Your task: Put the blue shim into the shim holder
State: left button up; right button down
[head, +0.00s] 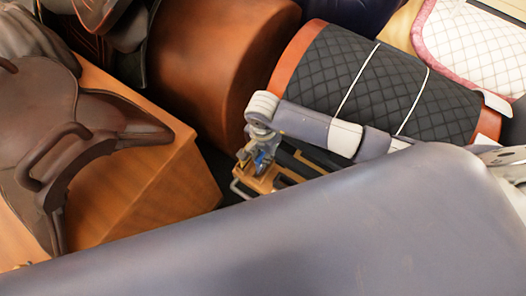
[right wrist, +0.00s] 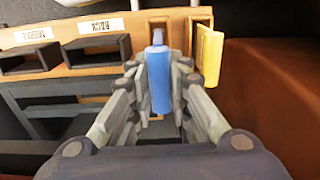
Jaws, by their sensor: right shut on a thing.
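My right gripper (right wrist: 160,85) is shut on the blue shim (right wrist: 160,78), which lies lengthwise between the fingers. In the right wrist view the far end of the shim overlaps a narrow slot of the wooden shim holder (right wrist: 125,30); I cannot tell how far it is inside. In the head view the right gripper (head: 260,152) is over the holder (head: 266,181), and a bit of blue shows between its fingers. My left gripper is not in view.
A yellow piece (right wrist: 208,52) sticks out of the holder right of the blue shim. Two black-framed openings with labels lie to the left. A brown saddle (head: 50,150) on a wooden block (head: 150,200) and a quilted black pad (head: 385,85) are nearby.

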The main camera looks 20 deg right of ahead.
jog(key=shift+f, duration=0.5)
jog(key=shift+f+b, duration=1.15)
jog(key=shift+f, duration=0.05)
jog(key=shift+f+b, duration=0.35)
jog(key=shift+f, duration=0.05)
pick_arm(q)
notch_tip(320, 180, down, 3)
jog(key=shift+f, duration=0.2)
pick_arm(e)
jog(key=c, duration=1.4)
grip_release()
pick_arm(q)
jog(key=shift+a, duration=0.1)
pick_arm(e)
jog(key=shift+r, duration=0.1)
